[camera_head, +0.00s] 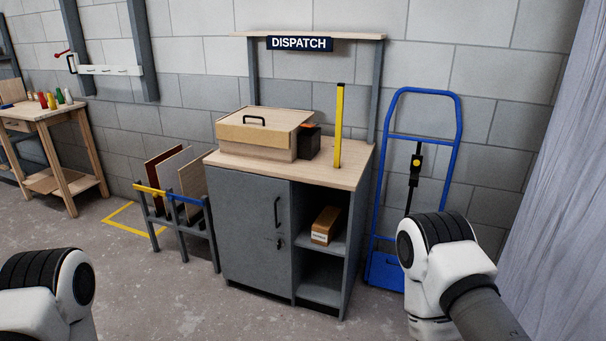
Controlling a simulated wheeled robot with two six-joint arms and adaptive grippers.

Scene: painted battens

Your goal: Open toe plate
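A blue hand truck (458,130) stands upright against the block wall, to the right of the dispatch cabinet. Its blue toe plate (382,272) is at the bottom of the frame, low near the floor. The plate looks raised flat against the frame, but my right arm covers its right side. A black strap or latch part with a yellow knob (416,162) sits on the middle of the truck. My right arm is in front of the truck's lower right side; its gripper is out of view. My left arm shows at the lower left corner; its gripper is out of view too.
A grey cabinet (240,228) with a wooden top carries a wooden box (262,133) and a yellow upright post (339,125). A rack of panels (180,205) stands to its left. A workbench (50,120) is at far left. Floor in front is clear.

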